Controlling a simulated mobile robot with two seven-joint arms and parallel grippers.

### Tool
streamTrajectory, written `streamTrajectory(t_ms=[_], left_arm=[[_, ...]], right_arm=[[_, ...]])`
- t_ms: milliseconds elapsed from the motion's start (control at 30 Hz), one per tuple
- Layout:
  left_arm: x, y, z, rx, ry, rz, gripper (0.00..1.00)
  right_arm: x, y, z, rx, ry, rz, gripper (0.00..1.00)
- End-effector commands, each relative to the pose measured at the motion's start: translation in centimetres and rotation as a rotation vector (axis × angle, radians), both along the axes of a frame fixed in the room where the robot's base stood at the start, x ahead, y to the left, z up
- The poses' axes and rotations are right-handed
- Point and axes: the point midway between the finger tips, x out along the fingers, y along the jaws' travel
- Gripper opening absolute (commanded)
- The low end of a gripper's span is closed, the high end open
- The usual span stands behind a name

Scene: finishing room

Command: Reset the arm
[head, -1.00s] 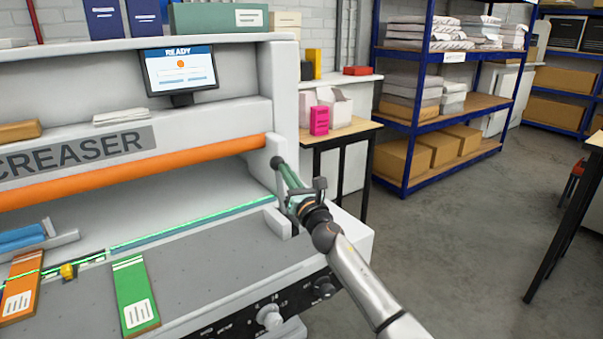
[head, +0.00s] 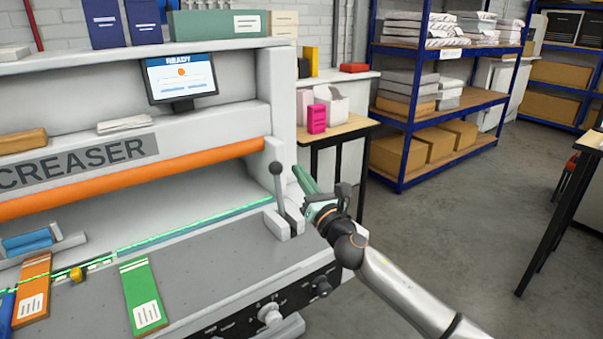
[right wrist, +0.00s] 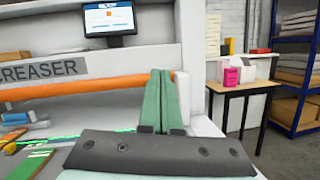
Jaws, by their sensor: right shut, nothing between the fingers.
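My right gripper (head: 303,182) is at the right end of the creaser, with its green fingers together and nothing between them. It also shows in the right wrist view (right wrist: 161,78), pointing up past the machine's right side. A lever (head: 279,190) with a dark round knob stands nearly upright in its slot, just left of the gripper; the two look apart. In the right wrist view I cannot make out the lever, and the fingers cover that area. My left gripper does not show.
The creaser bed holds an orange card (head: 33,288) and a green card (head: 143,296). A screen (head: 180,78) reads READY. A wooden side table (head: 340,131) with a pink box (head: 316,118) stands behind the gripper. The floor (head: 440,230) at right is clear.

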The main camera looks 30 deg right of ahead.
Motion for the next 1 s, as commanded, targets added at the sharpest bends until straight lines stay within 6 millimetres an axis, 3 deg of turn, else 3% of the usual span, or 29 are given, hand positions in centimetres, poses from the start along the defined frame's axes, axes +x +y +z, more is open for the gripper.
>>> streamTrajectory(t_ms=[400, 533, 667, 767, 867, 1000], left_arm=[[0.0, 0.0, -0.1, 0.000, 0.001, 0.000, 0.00], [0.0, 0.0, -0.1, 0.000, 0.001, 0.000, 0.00], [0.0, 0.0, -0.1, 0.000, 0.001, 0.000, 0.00], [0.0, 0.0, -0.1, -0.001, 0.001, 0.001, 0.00], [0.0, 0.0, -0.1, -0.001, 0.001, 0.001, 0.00], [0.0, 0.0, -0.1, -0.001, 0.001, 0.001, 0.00]], right_arm=[[0.0, 0.0, -0.1, 0.001, 0.001, 0.000, 0.00], [-0.3, 0.6, -2.2, 0.086, 0.036, 0.026, 0.00], [-2.0, 2.4, -8.7, 0.381, 0.147, 0.091, 0.00], [-4.7, 4.5, -15.4, 0.733, 0.266, 0.126, 0.00], [-8.5, 6.7, -21.8, 1.113, 0.375, 0.114, 0.00], [-15.1, 9.9, -29.6, 1.665, 0.489, 0.008, 0.00]])
